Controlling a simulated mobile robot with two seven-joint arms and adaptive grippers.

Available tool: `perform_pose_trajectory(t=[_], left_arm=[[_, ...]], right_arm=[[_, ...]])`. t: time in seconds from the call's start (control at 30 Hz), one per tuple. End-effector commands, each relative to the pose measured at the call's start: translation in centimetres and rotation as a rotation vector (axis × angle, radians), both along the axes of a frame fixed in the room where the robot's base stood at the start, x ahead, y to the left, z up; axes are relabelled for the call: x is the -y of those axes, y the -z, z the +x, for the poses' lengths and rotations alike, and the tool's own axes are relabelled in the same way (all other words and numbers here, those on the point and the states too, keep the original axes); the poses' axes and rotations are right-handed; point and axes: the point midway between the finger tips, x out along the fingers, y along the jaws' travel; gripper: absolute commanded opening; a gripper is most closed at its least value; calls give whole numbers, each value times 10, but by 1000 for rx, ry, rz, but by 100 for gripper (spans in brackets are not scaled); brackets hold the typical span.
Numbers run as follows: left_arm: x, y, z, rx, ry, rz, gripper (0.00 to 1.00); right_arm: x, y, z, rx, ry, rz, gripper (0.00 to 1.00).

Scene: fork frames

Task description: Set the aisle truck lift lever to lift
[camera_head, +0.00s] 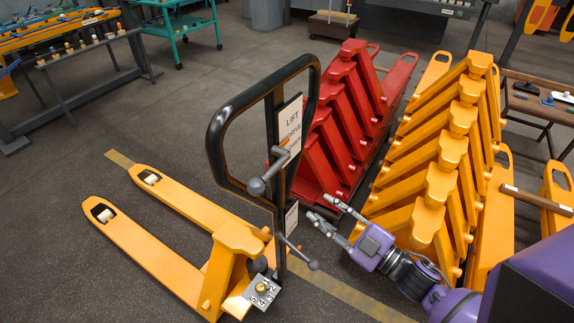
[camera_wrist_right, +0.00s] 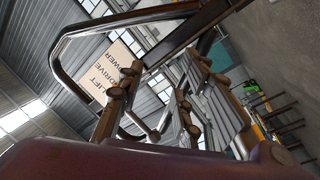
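The aisle truck is a yellow pallet truck (camera_head: 181,254) with two forks and a black loop handle (camera_head: 214,135). A white label (camera_head: 291,122) on the handle post reads LIFT at its top; it also shows, turned over, in the right wrist view (camera_wrist_right: 110,73). A grey lever with a round knob (camera_head: 257,186) sits beside the label, its knob end pointing down-left. My right gripper (camera_head: 320,207) is open and empty, right of the handle post and apart from the lever. Its fingers also show in the right wrist view (camera_wrist_right: 160,84). My left gripper is out of view.
Red trucks (camera_head: 330,130) and yellow trucks (camera_head: 440,165) stand nested behind my right gripper. The floor left of the forks is clear.

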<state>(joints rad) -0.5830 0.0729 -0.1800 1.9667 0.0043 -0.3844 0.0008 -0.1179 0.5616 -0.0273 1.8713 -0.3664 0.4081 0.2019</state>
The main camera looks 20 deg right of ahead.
Motion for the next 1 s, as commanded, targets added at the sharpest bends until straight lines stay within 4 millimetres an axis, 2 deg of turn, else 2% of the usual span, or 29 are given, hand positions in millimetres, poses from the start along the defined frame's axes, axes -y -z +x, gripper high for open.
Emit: perform_pose_trajectory(t=[0.03,0.1,0.2,0.3,0.43,0.57,1.0], left_arm=[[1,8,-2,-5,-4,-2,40],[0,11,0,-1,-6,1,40],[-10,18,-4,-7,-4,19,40],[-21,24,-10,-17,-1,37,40],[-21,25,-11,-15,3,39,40],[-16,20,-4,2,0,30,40],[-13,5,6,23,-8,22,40]], right_arm=[[-9,-31,17,121,-139,-82,33],[-23,-73,28,272,-332,-194,33],[-36,-112,27,411,-572,-349,33],[-38,-134,23,485,-749,-485,33],[-34,-148,17,520,-889,-605,33],[-35,-152,15,528,-935,-645,33],[-98,-147,23,534,-934,-643,33]])
